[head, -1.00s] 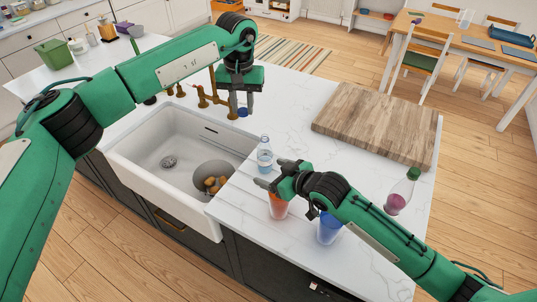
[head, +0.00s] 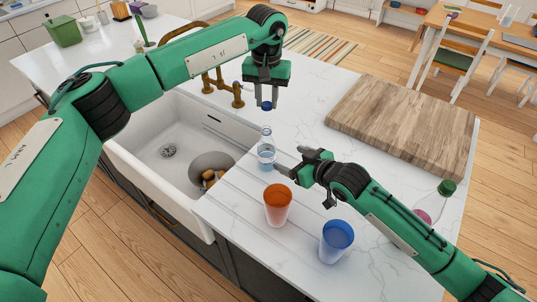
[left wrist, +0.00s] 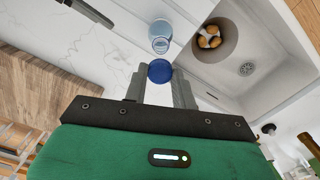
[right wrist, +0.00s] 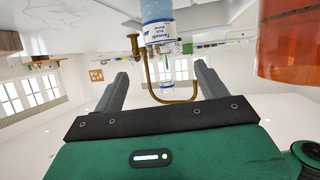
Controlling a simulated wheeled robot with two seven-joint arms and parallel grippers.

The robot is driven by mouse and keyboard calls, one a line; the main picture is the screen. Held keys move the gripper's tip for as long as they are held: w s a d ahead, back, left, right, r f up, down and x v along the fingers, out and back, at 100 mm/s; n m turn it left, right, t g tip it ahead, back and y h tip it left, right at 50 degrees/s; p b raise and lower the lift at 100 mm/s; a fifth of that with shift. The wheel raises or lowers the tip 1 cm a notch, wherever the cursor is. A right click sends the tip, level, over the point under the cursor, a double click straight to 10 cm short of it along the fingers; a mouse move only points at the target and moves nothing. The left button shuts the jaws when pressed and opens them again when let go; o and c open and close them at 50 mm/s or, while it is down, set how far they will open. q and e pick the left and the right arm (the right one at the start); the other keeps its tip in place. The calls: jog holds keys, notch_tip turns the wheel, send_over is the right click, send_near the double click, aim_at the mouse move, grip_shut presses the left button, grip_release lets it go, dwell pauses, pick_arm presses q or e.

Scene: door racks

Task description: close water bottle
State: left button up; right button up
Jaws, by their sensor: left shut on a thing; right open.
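In the left wrist view the cap (left wrist: 160,71) sits between the fingertips, the bottle (left wrist: 161,36) just beyond. My right gripper (head: 288,160) is open and empty, low to the right of the bottle, its fingers toward it. In the right wrist view the bottle (right wrist: 158,24) appears upside down, beyond the open fingers.
A red cup (head: 277,206) and a blue cup (head: 336,242) stand near the counter's front edge, close to my right arm. The sink (head: 150,135) is left of the bottle, with a brass faucet (head: 220,84) behind. A wooden board (head: 405,122) lies at right; a green-capped bottle (head: 436,203) stands nearer.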

aim_at(273, 151)
jog(key=x, duration=1.2)
jog(key=c, duration=1.5)
